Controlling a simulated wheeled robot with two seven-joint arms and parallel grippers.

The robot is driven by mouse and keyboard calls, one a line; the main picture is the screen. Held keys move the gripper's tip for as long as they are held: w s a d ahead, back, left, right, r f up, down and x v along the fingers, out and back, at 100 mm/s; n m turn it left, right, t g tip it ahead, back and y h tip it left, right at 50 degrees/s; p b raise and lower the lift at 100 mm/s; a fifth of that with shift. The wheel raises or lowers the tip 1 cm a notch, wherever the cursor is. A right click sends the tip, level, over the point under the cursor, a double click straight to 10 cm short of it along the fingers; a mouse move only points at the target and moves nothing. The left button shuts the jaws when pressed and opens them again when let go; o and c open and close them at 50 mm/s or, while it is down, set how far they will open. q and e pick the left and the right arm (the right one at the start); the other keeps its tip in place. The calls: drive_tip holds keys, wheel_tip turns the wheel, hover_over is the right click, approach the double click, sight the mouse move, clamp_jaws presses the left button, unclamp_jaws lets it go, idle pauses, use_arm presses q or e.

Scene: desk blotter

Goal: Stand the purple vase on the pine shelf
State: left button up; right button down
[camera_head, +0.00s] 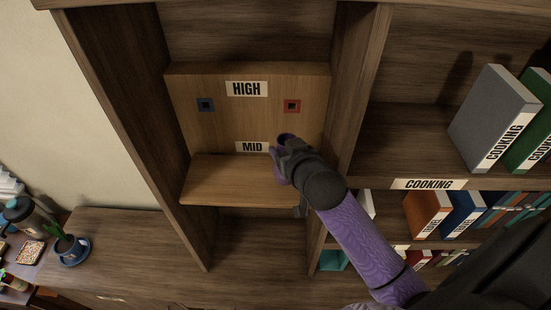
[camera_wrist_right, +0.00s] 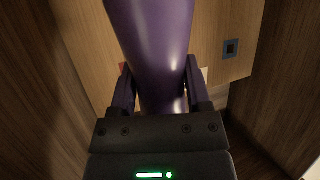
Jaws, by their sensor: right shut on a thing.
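The purple vase (camera_wrist_right: 150,45) fills the upper middle of the right wrist view, between the fingers of my right gripper (camera_wrist_right: 160,95). In the head view the vase (camera_head: 286,137) is mostly hidden; its dark mouth shows just past my right gripper (camera_head: 284,155), which is shut on it. The pale pine shelf (camera_head: 225,185) is the board below the MID label (camera_head: 252,147). The gripper and vase appear in front of its right part; I cannot tell whether the vase base touches it. My left gripper is not in view.
Upright dark wood sides (camera_head: 355,95) flank the bay closely. The pale panel behind has a HIGH label (camera_head: 246,89), a blue square (camera_head: 205,105) and a red square (camera_head: 292,106). Books (camera_head: 493,115) stand in the right bay. The pine shelf's left part is bare.

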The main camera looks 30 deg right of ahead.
wheel_tip(320, 180, down, 2)
drive_tip(key=shift+a+f, duration=0.15)
drive_tip(key=shift+f, duration=0.05)
drive_tip(key=shift+w+a+f, duration=0.2)
drive_tip(key=shift+w+f, duration=0.35)
drive_tip(key=shift+f, duration=0.35)
drive_tip(key=shift+s+d+r, duration=0.1)
drive_tip(key=shift+s+d, duration=0.05)
drive_tip(key=shift+s, duration=0.05)
drive_tip(key=shift+c, duration=2.3)
unclamp_jaws()
drive_tip(key=o, duration=0.4)
drive_tip(key=shift+w, duration=0.15)
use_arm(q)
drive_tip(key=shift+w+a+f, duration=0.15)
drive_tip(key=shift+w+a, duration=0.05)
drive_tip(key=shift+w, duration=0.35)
use_arm(e)
drive_tip(key=shift+o, duration=0.2)
